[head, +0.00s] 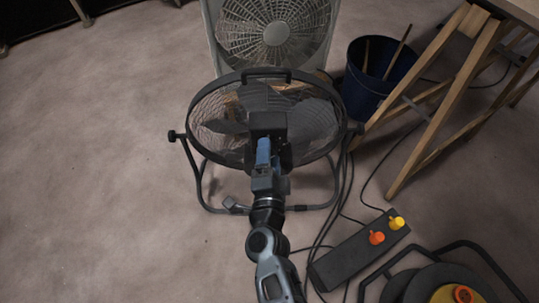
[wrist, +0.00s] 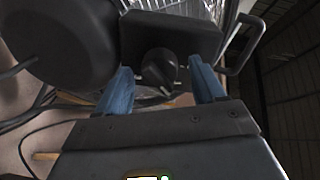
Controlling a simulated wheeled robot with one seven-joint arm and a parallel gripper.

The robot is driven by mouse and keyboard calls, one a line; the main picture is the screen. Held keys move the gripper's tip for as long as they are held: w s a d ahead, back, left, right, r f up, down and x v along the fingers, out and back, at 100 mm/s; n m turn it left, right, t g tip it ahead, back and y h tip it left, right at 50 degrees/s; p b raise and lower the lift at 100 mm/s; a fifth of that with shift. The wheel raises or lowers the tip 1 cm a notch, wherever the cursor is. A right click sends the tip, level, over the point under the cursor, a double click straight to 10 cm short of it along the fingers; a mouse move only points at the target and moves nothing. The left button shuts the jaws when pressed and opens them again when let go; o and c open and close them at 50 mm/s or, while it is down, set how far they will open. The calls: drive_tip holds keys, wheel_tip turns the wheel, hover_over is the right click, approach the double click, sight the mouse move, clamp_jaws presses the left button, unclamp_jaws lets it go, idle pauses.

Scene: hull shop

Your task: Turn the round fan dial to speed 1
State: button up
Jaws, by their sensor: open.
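The round black floor fan (head: 315,120) stands on a tubular stand in the middle of the head view, its grille facing up and away. In the wrist view its dark round dial (wrist: 159,68) sits on a black control box (wrist: 185,35). My gripper (wrist: 162,85) is open, with one blue finger on each side of the dial. The fingers look close to the dial, but I cannot tell whether they touch it. In the head view my gripper (head: 268,150) covers the dial. The speed marks are not legible.
A grey box fan (head: 275,35) stands behind. A dark blue bucket (head: 375,75) and a wooden trestle (head: 435,95) are at right. A power strip (head: 350,260) with orange and yellow plugs, loose cables and a cable reel (head: 440,285) lie at lower right. The floor at left is clear.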

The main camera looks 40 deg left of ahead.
drive_tip(key=p+v, duration=0.1)
drive_tip(key=v, duration=0.6)
drive_tip(key=shift+s+d+p, duration=0.25)
drive_tip(key=shift+s+p, duration=0.05)
drive_tip(key=shift+p, duration=0.1)
drive_tip(key=s+d+r+n+t+h, duration=0.15)
drive_tip(key=s+d, duration=0.25)
drive_tip(key=d, duration=0.6)
drive_tip(key=s+d+r+n+h, duration=0.1)
drive_tip(key=s+d+r+h, duration=0.2)
drive_tip(key=d, duration=0.6)
drive_tip(key=s+d+r+n+h, duration=0.15)
drive_tip(key=s+d, duration=0.35)
drive_tip(key=d, duration=0.5)
drive_tip(key=s+d+r+n+h, duration=0.35)
drive_tip(key=s+d+r, duration=0.65)
drive_tip(key=r, duration=0.4)
wheel_tip(320, 180, up, 24)
drive_tip(key=p, duration=2.4)
drive_tip(key=shift+a+g+h, duration=0.3)
drive_tip(key=shift+g+h, duration=0.05)
drive_tip(key=shift+s+a+m, duration=0.1)
drive_tip(key=shift+m, duration=0.15)
